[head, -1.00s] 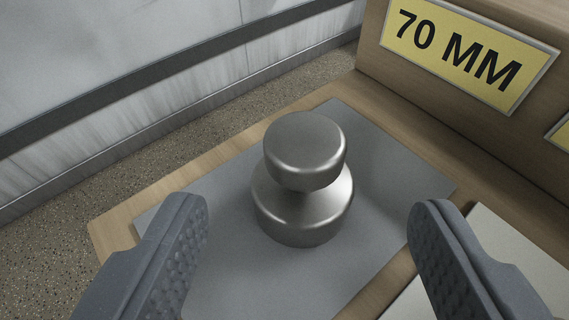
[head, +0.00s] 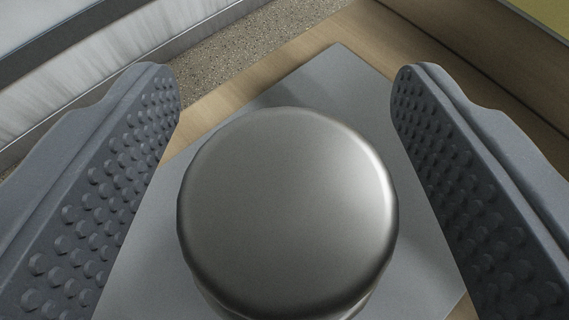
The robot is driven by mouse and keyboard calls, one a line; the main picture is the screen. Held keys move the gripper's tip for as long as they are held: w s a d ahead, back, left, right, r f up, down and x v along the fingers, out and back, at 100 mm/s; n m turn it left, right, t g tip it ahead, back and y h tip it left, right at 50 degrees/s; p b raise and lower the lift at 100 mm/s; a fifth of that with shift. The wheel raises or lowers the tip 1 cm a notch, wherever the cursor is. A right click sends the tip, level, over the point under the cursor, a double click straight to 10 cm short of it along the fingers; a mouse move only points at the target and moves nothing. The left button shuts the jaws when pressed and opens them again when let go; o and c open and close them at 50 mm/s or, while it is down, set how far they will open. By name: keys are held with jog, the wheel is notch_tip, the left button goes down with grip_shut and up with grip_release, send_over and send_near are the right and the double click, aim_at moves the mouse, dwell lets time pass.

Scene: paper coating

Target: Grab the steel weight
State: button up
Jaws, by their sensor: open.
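The steel weight (head: 288,205) is a shiny grey knobbed cylinder standing upright on a grey mat (head: 345,75). Its round top knob fills the middle of the head view and hides most of its wider body. My gripper (head: 287,85) is open, with one dark studded finger on the left of the knob and one on the right. A gap shows between the knob and each finger, and neither finger touches it.
The mat lies on a wooden surface (head: 240,95). A wooden upright with a yellow sign (head: 548,12) is at the top right, mostly out of view. Speckled floor (head: 245,42) and a pale wall (head: 130,45) lie beyond the wood's edge.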

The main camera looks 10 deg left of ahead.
grip_shut()
jog(key=shift+r, duration=0.15)
